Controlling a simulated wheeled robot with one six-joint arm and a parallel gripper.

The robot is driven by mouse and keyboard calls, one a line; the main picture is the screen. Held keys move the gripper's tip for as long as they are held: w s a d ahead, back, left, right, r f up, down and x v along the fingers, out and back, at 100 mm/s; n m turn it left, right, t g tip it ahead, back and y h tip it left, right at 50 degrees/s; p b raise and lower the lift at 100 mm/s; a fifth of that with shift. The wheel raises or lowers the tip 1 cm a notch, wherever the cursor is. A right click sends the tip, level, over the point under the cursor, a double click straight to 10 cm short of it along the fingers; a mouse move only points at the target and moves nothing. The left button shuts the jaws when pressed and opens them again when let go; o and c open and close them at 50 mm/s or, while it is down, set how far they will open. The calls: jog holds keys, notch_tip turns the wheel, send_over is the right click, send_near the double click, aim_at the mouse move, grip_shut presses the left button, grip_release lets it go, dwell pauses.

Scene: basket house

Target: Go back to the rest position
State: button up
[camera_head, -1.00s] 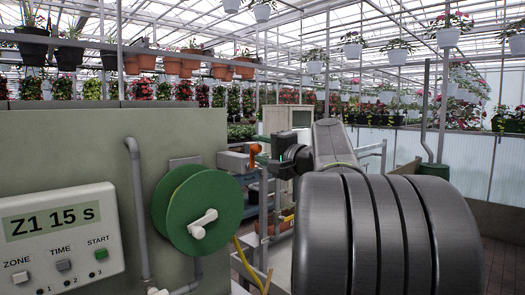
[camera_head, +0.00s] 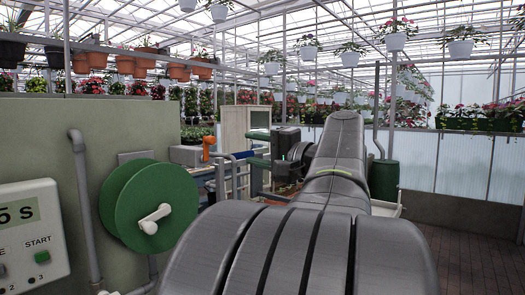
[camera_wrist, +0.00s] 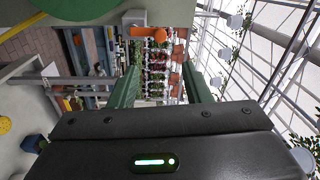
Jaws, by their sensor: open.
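My gripper (camera_wrist: 163,78) is open in the wrist view, its two green fingers apart with nothing between them. In the head view my gripper (camera_head: 250,158) shows small and partly hidden beyond my dark arm, which is stretched out ahead. A green hose reel (camera_head: 150,212) with a white crank is mounted on the grey-green panel to the left of my arm. A white control box (camera_head: 35,235) with a display and buttons is at the left edge, partly cut off.
The grey-green panel (camera_head: 55,120) fills the left side. A bench with an orange item (camera_head: 209,146) stands beyond the gripper. A green barrel (camera_head: 384,180) is further right. Hanging pots (camera_head: 395,40) are overhead. Brick floor (camera_head: 470,255) at the right is clear.

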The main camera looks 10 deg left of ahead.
aim_at(214, 141)
jog(key=shift+s+d, duration=0.1)
jog(key=shift+d, duration=0.05)
jog(key=p+x, duration=0.3)
jog(key=x, duration=1.1)
jog(key=shift+d+f, duration=0.1)
dwell(0.3)
